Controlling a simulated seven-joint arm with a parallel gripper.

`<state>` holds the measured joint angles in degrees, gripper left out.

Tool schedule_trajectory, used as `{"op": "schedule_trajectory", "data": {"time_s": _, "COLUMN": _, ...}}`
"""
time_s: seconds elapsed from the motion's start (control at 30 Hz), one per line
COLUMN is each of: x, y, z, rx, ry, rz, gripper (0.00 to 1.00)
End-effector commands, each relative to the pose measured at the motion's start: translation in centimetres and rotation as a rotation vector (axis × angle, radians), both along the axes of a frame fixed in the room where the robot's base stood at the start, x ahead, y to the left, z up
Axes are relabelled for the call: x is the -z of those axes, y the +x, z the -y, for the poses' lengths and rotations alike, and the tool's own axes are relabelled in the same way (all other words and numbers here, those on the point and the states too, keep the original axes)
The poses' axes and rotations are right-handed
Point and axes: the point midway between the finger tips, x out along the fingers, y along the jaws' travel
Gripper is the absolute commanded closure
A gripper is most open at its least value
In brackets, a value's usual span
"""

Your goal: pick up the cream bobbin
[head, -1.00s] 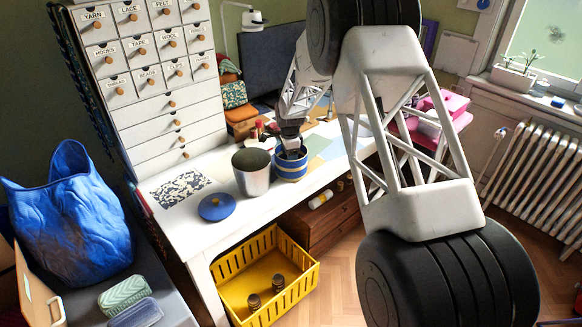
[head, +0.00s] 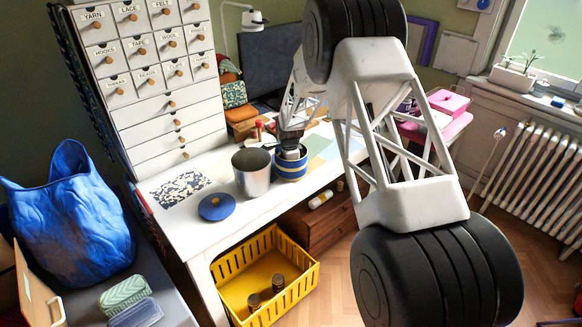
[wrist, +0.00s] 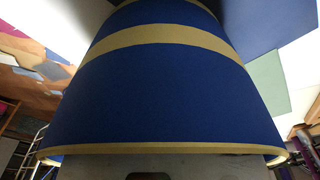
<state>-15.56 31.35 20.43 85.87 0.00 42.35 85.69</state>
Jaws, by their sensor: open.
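I cannot make out a cream bobbin for certain in either view. My gripper (head: 290,153) points down into the mouth of a blue pot with yellow bands (head: 291,168) on the white desk. Its fingertips are hidden by the pot's wall, and so is whatever lies inside. In the wrist view the blue pot (wrist: 160,95) fills the middle, very close, with its yellow-edged rim low in the picture. My gripper is open; no held thing shows.
A grey metal bin (head: 251,174) stands close beside the pot on its left. A round blue lid (head: 216,207) lies in front on the desk (head: 188,230). A drawer cabinet (head: 150,100) rises behind left. A yellow crate (head: 236,288) sits below the desk, next to brown drawers (head: 325,222).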

Motion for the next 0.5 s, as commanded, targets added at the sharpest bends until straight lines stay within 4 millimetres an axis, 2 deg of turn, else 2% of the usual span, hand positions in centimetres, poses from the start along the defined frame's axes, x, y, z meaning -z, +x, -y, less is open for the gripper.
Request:
{"op": "schedule_trajectory", "data": {"time_s": 0.13, "x": 0.0, "y": 0.0, "z": 0.0, "rx": 0.0, "ry": 0.0, "rz": 0.0, "gripper": 0.35}}
{"op": "schedule_trajectory", "data": {"time_s": 0.4, "x": 0.0, "y": 0.0, "z": 0.0, "rx": 0.0, "ry": 0.0, "rz": 0.0, "gripper": 0.76}}
{"op": "schedule_trajectory", "data": {"time_s": 0.5, "x": -0.01, "y": 0.0, "z": 0.0, "rx": 0.0, "ry": 0.0, "rz": 0.0, "gripper": 0.87}}
